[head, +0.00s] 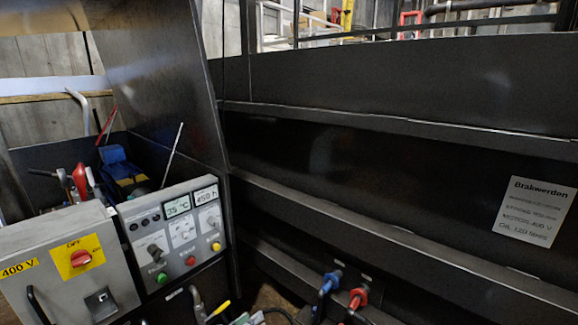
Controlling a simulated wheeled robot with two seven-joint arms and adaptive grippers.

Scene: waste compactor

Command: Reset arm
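Neither of my grippers and no part of my arms can be made out in the head view. In front stands the dark steel compactor body (360,72) with horizontal ribs. At the lower left is a grey control panel (172,228) with two small displays, knobs and green, red and yellow buttons. Beside it is a grey switch box (62,265) with a red rotary switch (81,258) on a yellow plate and a "400 V" label.
A blue connector (330,282) and a red connector (357,298) stick out from the lower compactor side. Tools with handles, one yellow-tipped (219,308), stand at the bottom edge. Behind the panels is a bin of tools and a blue item (117,160). A white nameplate (534,211) is at right.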

